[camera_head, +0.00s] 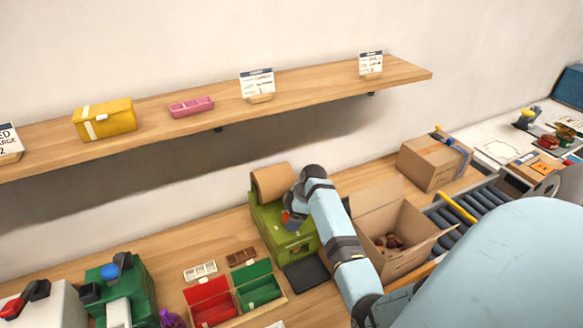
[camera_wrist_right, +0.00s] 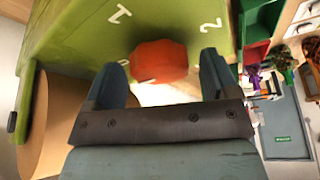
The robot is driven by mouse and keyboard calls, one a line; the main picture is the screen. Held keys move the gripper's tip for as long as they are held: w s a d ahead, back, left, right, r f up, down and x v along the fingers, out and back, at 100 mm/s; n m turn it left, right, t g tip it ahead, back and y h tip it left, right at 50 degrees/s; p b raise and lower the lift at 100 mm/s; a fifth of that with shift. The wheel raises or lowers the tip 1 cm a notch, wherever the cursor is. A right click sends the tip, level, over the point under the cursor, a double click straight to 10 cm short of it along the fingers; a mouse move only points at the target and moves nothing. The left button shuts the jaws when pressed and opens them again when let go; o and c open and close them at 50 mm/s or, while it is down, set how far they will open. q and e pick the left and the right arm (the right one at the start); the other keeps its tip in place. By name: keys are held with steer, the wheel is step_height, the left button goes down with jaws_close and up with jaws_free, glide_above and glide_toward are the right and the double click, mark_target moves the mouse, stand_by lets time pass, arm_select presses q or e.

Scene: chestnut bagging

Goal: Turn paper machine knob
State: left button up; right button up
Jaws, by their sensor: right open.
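The green paper machine (camera_head: 268,222) stands on the table against the wall, with a brown paper roll (camera_head: 270,183) at its top. In the right wrist view its green face (camera_wrist_right: 90,35) carries white marks that look like 0, 1 and 2. The orange-red knob (camera_wrist_right: 158,60) shows there between and just beyond my right fingertips. My right gripper (camera_wrist_right: 160,78) is open, one finger on either side of the knob; I cannot tell whether they touch it. In the head view my right wrist covers part of the machine and hides most of the knob. My left gripper is out of view.
A dark flat pad (camera_head: 305,275) lies before the machine. Red (camera_head: 207,303) and green (camera_head: 262,291) trays stand to the left. An open carton (camera_head: 405,262) holding brown items is right of my arm, near a roller conveyor (camera_head: 470,217). A shelf (camera_head: 320,88) runs above.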

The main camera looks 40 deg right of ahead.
steer(key=c, duration=0.9)
steer(key=shift+m, duration=0.3)
steer(key=m+t+h, duration=0.1)
steer(key=m, duration=0.2)
steer(key=shift+s+a, duration=0.1)
steer(key=m+h, duration=0.2)
steer(key=m, duration=0.3)
steer(key=shift+a, duration=0.1)
steer(key=m+h, duration=0.1)
steer(key=m, duration=0.3)
steer(key=shift+m+h, duration=0.3)
steer(key=shift+h, duration=0.1)
steer(key=shift+a+m+g+h, duration=0.15)
steer(key=shift+m+h, duration=0.25)
steer(key=shift+m, duration=0.75)
steer(key=shift+d+m+g+h, duration=0.15)
steer(key=shift+m+h, duration=0.25)
steer(key=shift+m, duration=0.75)
steer(key=shift+a, duration=0.1)
